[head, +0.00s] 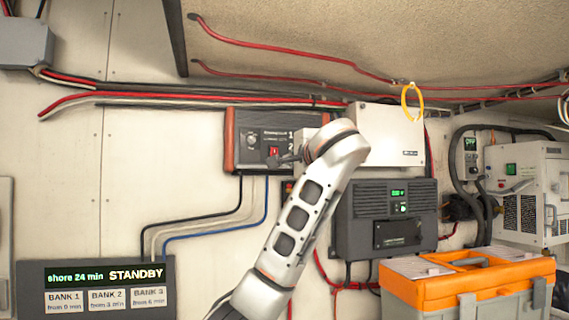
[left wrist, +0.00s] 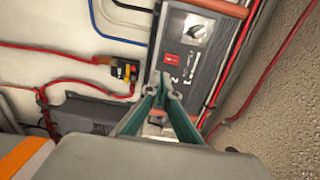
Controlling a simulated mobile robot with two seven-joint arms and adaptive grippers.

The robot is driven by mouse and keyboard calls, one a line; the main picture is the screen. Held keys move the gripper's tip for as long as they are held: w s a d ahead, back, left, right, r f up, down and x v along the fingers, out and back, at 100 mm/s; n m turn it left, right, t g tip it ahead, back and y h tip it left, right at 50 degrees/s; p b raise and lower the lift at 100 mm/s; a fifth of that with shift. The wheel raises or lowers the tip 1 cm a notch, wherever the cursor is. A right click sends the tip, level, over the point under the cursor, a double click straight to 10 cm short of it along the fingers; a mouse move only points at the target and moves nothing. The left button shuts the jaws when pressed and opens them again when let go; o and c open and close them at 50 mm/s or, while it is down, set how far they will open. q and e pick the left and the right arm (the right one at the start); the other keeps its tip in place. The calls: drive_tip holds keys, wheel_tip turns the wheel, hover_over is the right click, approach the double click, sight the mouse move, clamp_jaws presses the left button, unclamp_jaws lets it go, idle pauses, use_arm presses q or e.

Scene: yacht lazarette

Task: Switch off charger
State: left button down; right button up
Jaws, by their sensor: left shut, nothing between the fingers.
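A dark box with orange-brown ends (head: 246,141) is on the wall, with a round knob (head: 252,141), a red switch (head: 273,151) and the digits 1 and 2. Below right is a dark grey finned unit (head: 350,213) with a lit green display (head: 398,193). I cannot tell which is the charger. My left gripper (head: 283,159) is at the box's front, close to the red switch. In the left wrist view its green fingers (left wrist: 168,92) are together and empty, just short of the red switch (left wrist: 171,58); contact cannot be told. The right gripper is out of view.
A white box (head: 390,135) hangs behind my left arm. An orange-lidded toolbox (head: 470,280) stands at lower right, before a white machine (head: 525,195). A display panel (head: 95,288) at lower left reads "shore 24 min STANDBY". Cables run along the wall.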

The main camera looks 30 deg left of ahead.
use_arm(q)
drive_tip(key=shift+v, duration=1.9)
drive_tip(key=shift+s+f, duration=0.1)
drive_tip(key=shift+s, duration=0.05)
drive_tip(key=shift+f, duration=0.1)
